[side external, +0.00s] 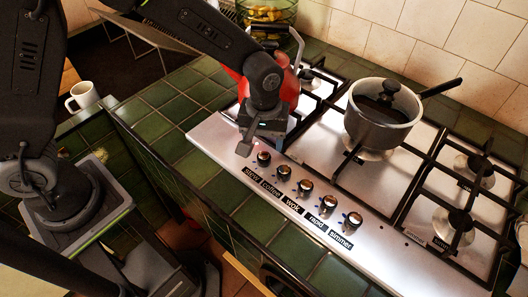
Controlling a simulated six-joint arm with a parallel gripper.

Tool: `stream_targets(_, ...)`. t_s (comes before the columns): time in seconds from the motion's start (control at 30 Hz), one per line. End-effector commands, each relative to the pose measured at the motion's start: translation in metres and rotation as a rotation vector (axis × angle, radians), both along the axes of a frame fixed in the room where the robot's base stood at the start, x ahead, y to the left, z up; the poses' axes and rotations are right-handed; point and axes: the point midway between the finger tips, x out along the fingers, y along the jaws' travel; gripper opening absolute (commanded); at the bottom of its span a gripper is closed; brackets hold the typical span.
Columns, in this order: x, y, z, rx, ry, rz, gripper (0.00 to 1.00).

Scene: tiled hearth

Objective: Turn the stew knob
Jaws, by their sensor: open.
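A steel hob (340,190) has a row of several dark round knobs along its front edge, each with a small black label. The leftmost knob (264,158) sits by a label (251,174) that seems to read "stew", though the print is small. My gripper (256,146) is open and points down just above and slightly left of this knob. I cannot tell whether a finger touches it. The gripper's far side is partly hidden.
A red kettle (290,92) stands close behind my gripper. A lidded pot (378,125) with a long handle sits on a middle burner. A white mug (83,96) is at the far left. Green tiled counter (180,112) left of the hob is clear.

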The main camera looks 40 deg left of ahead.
Motion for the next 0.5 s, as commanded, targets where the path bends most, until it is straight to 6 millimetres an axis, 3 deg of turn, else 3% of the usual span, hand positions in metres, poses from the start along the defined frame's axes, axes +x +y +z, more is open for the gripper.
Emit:
stream_targets(0.2, -0.001, 0.000, -0.037, 0.002, 0.003, 0.000, 0.61)
stream_targets(0.5, 0.000, 0.000, -0.053, 0.000, 0.000, -0.001, 0.61)
